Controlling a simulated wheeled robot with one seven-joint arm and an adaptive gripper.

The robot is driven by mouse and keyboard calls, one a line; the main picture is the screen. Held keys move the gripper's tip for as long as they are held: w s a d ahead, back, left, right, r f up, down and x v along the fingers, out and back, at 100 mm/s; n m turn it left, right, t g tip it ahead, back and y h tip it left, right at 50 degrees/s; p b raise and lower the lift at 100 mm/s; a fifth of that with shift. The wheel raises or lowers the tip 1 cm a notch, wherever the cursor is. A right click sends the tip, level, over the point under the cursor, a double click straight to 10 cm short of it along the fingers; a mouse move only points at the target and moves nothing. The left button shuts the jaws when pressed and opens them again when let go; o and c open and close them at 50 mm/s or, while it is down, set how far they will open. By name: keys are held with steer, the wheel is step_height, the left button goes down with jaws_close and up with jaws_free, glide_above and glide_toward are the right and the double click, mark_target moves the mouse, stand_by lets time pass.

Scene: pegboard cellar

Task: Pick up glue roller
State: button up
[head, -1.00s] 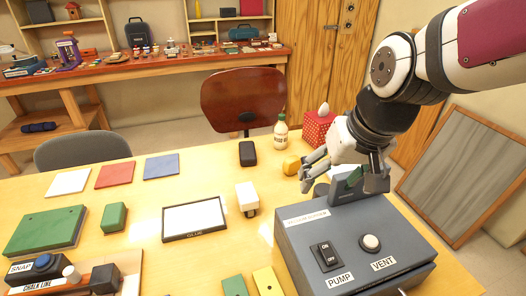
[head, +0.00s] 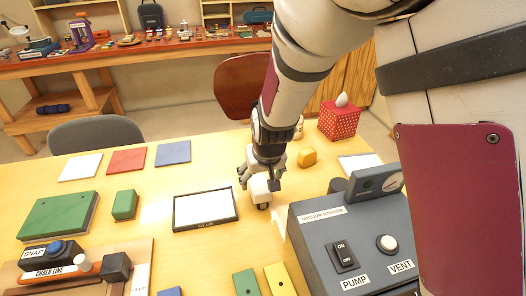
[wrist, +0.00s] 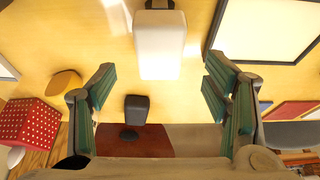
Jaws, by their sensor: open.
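The glue roller, a white block (head: 260,188) with a dark end, stands on the yellow table just right of the tray labelled GLUE (head: 205,225). My gripper (head: 262,180) is over it in the head view and hides part of it. In the wrist view the white block (wrist: 160,45) lies between and beyond the open, green-padded fingers of my gripper (wrist: 160,80). There is a visible gap on both sides, and nothing is held.
A vacuum bonder box (head: 345,225) with PUMP and VENT controls stands to the right. A yellow lump (head: 307,157) and a red dotted tissue box (head: 338,120) sit behind it. A black object (wrist: 137,110) shows in the wrist view. Coloured tiles lie left.

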mark_target(260, 185)
steer(key=x, duration=0.7)
steer(key=shift+f+b, duration=0.3)
steer(key=c, duration=1.5)
